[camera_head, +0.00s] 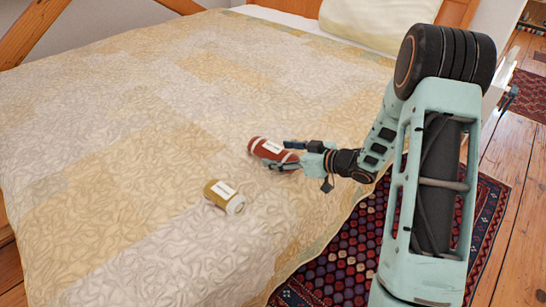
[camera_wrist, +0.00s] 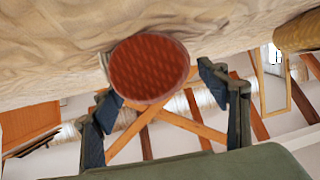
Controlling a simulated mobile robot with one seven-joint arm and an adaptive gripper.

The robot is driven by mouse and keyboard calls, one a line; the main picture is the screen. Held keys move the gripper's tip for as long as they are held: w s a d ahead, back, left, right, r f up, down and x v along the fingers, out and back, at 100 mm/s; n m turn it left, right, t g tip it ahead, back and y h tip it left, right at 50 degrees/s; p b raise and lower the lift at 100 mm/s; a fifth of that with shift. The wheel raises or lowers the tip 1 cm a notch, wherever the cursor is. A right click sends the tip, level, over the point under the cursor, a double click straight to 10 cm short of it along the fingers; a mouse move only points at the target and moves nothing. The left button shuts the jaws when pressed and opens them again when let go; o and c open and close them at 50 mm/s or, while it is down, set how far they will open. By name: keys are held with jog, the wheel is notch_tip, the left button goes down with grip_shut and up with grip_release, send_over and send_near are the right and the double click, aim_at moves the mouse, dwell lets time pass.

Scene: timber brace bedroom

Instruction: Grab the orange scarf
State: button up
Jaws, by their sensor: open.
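A rolled orange-red cloth (camera_head: 264,148) with a white label and pale bands lies on the bed; it looks like the orange scarf. My gripper (camera_head: 283,156) is open at its right end, with one finger on each side of that end. In the wrist view, the scarf's round red end (camera_wrist: 149,68) faces the camera between the two spread fingers (camera_wrist: 157,86). I cannot tell whether either finger touches it.
A mustard-yellow roll (camera_head: 224,196) with a white label lies nearer on the bed, left of my gripper; it also shows in the wrist view (camera_wrist: 298,32). The quilted bed (camera_head: 120,150) is otherwise clear around them. A pillow (camera_head: 380,22) lies at the far end. A patterned rug (camera_head: 345,250) covers the floor beside the bed.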

aim_at(273, 152)
jog(key=x, duration=0.3)
jog(key=shift+f+b, duration=0.15)
jog(key=shift+b, duration=0.2)
jog(key=c, duration=1.2)
jog(key=shift+c, duration=0.6)
jog(key=shift+r, duration=0.2)
